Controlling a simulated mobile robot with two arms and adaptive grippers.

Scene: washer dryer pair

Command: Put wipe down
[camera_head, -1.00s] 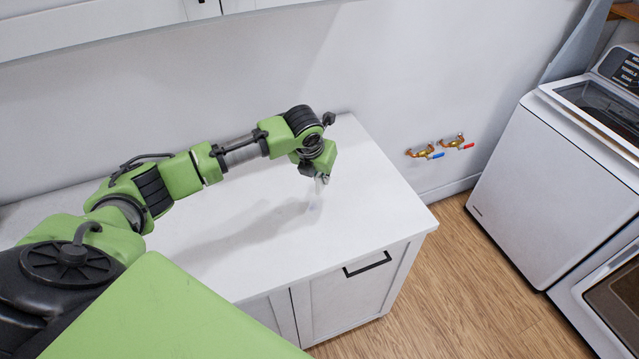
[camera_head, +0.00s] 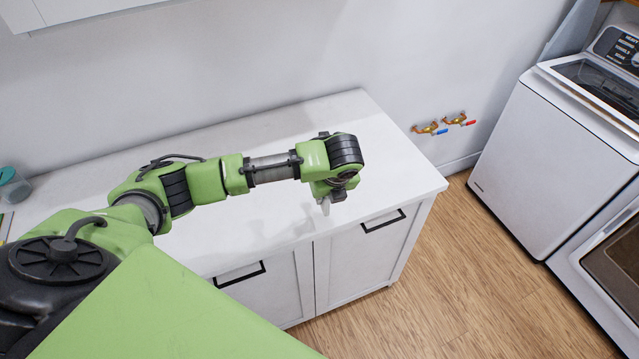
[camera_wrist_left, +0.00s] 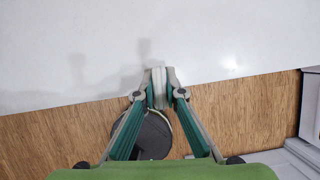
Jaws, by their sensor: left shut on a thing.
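My left gripper (camera_head: 325,204) is over the front edge of the white counter (camera_head: 240,215) in the head view. In the left wrist view, my left gripper (camera_wrist_left: 160,82) is shut on a small pale wipe (camera_wrist_left: 158,88), seen edge-on between the fingertips. The wipe also shows in the head view as a small whitish piece (camera_head: 324,207) below the gripper. Whether it touches the counter I cannot tell. My right gripper is not in view.
White cabinets (camera_head: 350,265) with black handles stand below the counter. A jar with a teal lid (camera_head: 10,184) stands at the far left. The washer (camera_head: 540,165) is at the right, past the wood floor (camera_head: 440,270). The counter's right part is clear.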

